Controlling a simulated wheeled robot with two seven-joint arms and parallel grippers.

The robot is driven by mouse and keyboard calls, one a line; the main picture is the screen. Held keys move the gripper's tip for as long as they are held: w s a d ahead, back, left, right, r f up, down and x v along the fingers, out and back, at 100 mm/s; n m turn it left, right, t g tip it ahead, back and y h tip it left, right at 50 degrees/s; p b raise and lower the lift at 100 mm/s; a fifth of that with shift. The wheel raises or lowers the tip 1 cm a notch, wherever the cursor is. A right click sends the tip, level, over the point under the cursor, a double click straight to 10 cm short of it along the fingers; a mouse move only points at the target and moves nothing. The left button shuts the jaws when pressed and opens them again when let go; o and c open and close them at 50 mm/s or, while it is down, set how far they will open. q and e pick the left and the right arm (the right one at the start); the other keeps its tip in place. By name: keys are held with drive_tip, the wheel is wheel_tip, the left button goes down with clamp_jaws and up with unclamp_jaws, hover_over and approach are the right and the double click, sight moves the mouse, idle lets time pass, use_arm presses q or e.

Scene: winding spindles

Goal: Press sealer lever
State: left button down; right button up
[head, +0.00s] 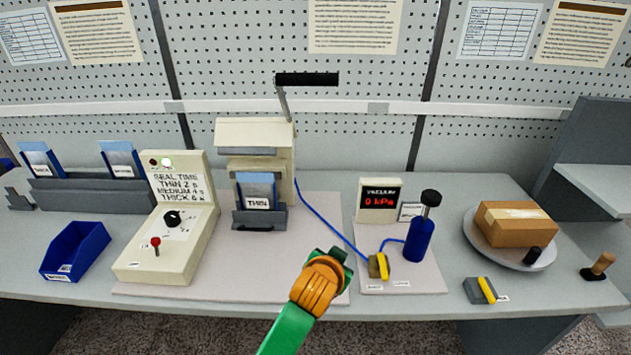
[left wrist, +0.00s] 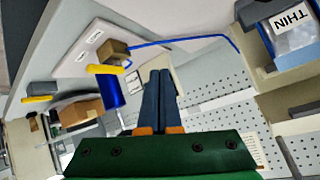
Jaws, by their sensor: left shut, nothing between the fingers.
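The beige sealer (head: 255,135) stands at the back of a pale mat, left of centre in the head view. Its lever, with a black handle (head: 307,79), sticks up above the sealer's top. A blue-topped pouch marked THIN (head: 257,202) stands in a dark holder at the sealer's front; it also shows in the left wrist view (left wrist: 292,20). My left gripper (head: 336,258) is over the mat's front right, apart from the lever. In the left wrist view its two fingers (left wrist: 162,75) are together and empty. My right gripper is not in view.
A control box (head: 165,235) with knob and red switch stands left of the sealer, beside a blue bin (head: 75,250). A blue hose (head: 330,222) runs towards a small pad with a blue bottle (head: 419,240) and vacuum display (head: 379,200). A boxed parcel (head: 515,224) sits right.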

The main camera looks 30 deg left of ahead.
use_arm(q)
drive_tip(key=w+a+r+n+t+y, duration=0.2)
drive_tip(key=w+r+t, duration=0.15)
drive_tip(key=r, duration=1.15)
wheel_tip(320, 180, up, 18)
drive_tip(key=s+a+n+t+y, duration=0.2)
drive_tip(key=a+n+t+y, duration=0.1)
drive_tip(key=n+y, duration=0.1)
wheel_tip(320, 180, up, 7)
drive_tip(key=n+y+p, duration=0.1)
drive_tip(key=p, duration=0.5)
hover_over(310, 79)
drive_tip(key=x, duration=0.2)
drive_tip(key=f, duration=0.1)
drive_tip(key=s+f, duration=0.1)
drive_tip(key=d+f, duration=0.1)
drive_tip(key=f, duration=0.1)
drive_tip(key=shift+s+p, duration=0.25)
drive_tip(key=shift+p, duration=0.05)
drive_tip(key=shift+s+d+f, duration=0.1)
drive_tip(key=shift+s+f, duration=0.05)
drive_tip(key=shift+s, duration=0.05)
drive_tip(key=shift+w+f, duration=0.1)
